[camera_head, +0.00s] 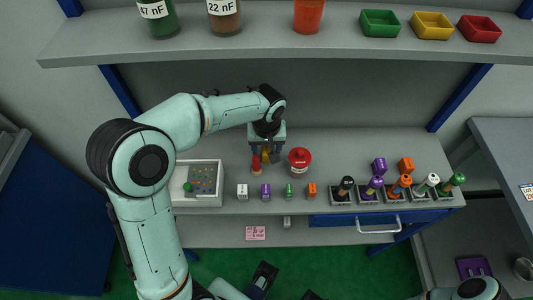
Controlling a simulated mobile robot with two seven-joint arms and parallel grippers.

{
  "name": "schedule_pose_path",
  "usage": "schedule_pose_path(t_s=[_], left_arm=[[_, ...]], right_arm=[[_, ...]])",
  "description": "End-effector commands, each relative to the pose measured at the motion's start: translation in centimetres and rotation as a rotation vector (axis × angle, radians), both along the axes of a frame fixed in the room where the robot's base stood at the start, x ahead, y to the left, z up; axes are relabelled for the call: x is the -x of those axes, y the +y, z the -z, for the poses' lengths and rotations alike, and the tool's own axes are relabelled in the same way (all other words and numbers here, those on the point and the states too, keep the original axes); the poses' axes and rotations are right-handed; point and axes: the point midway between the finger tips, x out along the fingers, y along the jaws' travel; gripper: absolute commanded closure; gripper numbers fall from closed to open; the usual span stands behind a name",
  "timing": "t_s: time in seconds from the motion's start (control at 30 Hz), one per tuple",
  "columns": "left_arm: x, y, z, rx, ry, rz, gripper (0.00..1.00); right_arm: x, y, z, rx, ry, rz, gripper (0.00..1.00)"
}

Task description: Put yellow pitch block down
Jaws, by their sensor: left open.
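My left gripper (266,152) points down over the back of the workbench (355,150). It is open. A small yellow block (265,156), which looks like the yellow pitch block, shows between and beside its fingers. The fingers partly hide it, and I cannot tell whether it touches them. A small red-orange piece (256,167) stands right by the left fingertip.
A red jar (299,160) stands just right of the gripper. White, purple, green and orange blocks line the front edge. A shelf (330,48) hangs above.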

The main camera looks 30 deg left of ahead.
Motion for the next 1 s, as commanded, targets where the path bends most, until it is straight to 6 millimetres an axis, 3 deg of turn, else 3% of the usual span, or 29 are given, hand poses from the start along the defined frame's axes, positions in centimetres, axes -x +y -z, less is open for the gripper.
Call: schedule_pose_path(t_s=[0.1, 0.37, 0.5, 0.57, 1.0], left_arm=[[-0.08, 0.11, 1.23, 0.0, 0.002, -0.001, 0.4], [-0.14, 0.13, 1.37, 0.0, 0.0, -0.001, 0.4], [-0.14, 0.12, 1.36, 0.0, 0.0, -0.001, 0.86], [-0.14, 0.12, 1.35, 0.0, 0.0, -0.001, 1.0], [0.08, -0.12, 0.54, 0.0, -0.004, 0.0, 1.0]], right_arm=[[-0.04, 0.01, 0.13, 0.0, -0.002, 0.001, 0.32], [-0.07, 0.01, 0.1, 0.0, -0.003, 0.0, 0.32], [-0.06, 0.0, 0.1, 0.0, -0.003, 0.0, 0.32], [-0.07, 0.0, 0.1, 0.0, -0.003, 0.001, 0.32], [-0.07, 0.0, 0.09, 0.0, -0.003, 0.001, 0.32]])
